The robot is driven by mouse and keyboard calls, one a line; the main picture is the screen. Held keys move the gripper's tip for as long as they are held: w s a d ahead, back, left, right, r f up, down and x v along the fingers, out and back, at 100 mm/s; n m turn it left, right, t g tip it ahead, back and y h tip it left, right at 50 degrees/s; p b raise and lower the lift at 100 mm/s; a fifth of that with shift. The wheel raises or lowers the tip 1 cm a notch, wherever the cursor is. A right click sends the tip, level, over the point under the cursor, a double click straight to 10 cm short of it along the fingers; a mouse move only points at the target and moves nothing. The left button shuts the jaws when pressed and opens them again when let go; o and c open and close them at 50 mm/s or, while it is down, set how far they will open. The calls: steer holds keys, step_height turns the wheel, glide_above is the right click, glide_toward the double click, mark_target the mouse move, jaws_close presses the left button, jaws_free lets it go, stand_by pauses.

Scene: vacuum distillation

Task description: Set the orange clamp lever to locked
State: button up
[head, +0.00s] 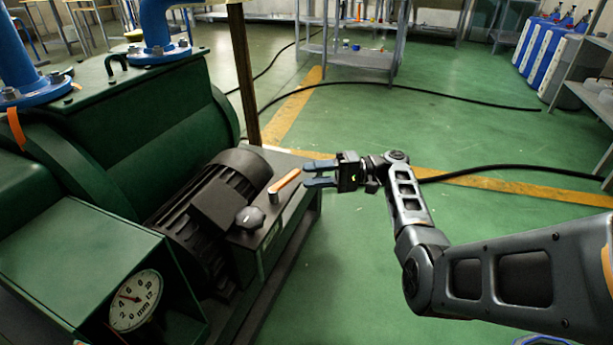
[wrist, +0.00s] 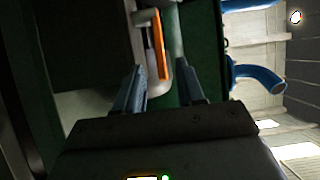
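In the wrist view the two fingers of my gripper (wrist: 165,75) are spread apart with nothing held. I cannot tell whether either finger touches the lever.
The black motor (head: 210,200) and a pressure gauge (head: 135,300) are left of the lever. A brown post (head: 244,75) stands behind it. Black hoses (head: 400,88) cross the floor. A metal shelf (head: 365,55) stands at the back.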

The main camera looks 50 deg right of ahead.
steer(key=shift+c, duration=0.9)
steer(key=shift+s+a+r+m+h+p, duration=0.15)
steer(key=shift+a+m+h+p, duration=0.3)
steer(key=shift+p, duration=0.7)
steer(key=c, duration=0.3)
steer(key=s+a+m+h+p, duration=0.1)
steer(key=h+p, duration=0.1)
steer(key=p, duration=0.1)
steer(key=s+a+m+t+h+p, duration=0.1)
steer(key=s+m+h+p, duration=0.1)
steer(key=p, duration=0.2)
steer(key=s+a+r+m+t+h+p, duration=0.1)
steer(key=s+m+h+p, duration=0.1)
steer(key=p, duration=0.1)
steer(key=shift+a+h+p, duration=0.1)
steer(key=shift+h+p, duration=0.2)
steer(key=shift+h, duration=0.05)
jaws_close()
steer(key=s+r+m+h+p, duration=0.3)
steer(key=s+h+p, duration=0.2)
steer(key=s+p, duration=0.25)
steer(key=b, duration=0.2)
glide_toward(285, 185)
steer(key=w+d+f, duration=0.2)
steer(key=w, duration=0.4)
steer(key=shift+d, duration=0.35)
